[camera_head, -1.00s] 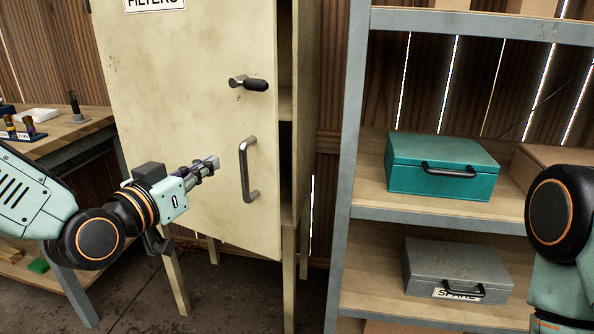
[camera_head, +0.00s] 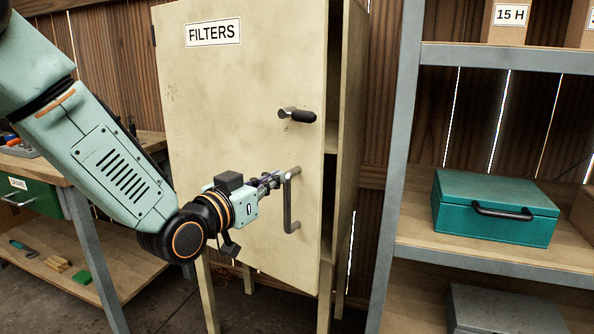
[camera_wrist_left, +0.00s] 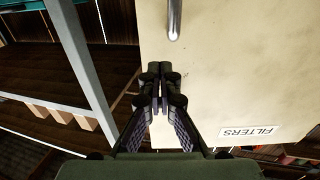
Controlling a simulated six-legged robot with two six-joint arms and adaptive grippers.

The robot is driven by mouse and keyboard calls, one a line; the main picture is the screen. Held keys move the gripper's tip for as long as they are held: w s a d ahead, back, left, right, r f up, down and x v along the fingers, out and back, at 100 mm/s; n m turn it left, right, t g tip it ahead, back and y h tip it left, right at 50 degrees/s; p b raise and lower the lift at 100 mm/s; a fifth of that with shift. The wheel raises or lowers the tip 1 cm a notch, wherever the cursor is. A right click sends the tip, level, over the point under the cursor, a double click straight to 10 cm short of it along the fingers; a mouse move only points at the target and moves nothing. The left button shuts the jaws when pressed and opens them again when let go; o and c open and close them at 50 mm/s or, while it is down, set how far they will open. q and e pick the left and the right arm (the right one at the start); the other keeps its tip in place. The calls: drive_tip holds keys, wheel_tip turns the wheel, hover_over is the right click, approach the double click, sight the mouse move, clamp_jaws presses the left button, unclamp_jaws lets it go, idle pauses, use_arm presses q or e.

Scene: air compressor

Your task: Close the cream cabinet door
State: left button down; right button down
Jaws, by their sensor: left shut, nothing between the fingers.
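The cream cabinet door (camera_head: 235,130), with a FILTERS label, stands slightly ajar. Its free right edge is out from the cabinet body (camera_head: 346,170), with a dark gap between. The door carries a dark lever (camera_head: 300,116) and below it a grey vertical pull handle (camera_head: 288,205). My left gripper (camera_head: 274,181) is shut and empty, close to the upper end of the pull handle; I cannot tell whether it touches. In the left wrist view its closed fingers (camera_wrist_left: 160,85) are in front of the door (camera_wrist_left: 225,65), with the handle (camera_wrist_left: 174,20) beyond. My right gripper is out of view.
A grey-framed shelf (camera_head: 399,170) stands to the right, holding a teal box (camera_head: 495,205) and a grey box (camera_head: 510,308). A workbench (camera_head: 60,172) with a green drawer (camera_head: 32,198) is at the left, behind my left arm.

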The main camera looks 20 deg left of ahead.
sight(306, 162)
use_arm(q)
drive_tip(key=b+x, duration=0.1)
drive_tip(key=x, duration=0.6)
drive_tip(key=shift+d+f, duration=0.1)
drive_tip(key=shift+d, duration=0.05)
drive_tip(key=shift+w+b, duration=0.4)
drive_tip(key=shift+w, duration=0.2)
drive_tip(key=shift+w+d, duration=0.25)
drive_tip(key=shift+a, duration=0.1)
drive_tip(key=shift+w, duration=0.1)
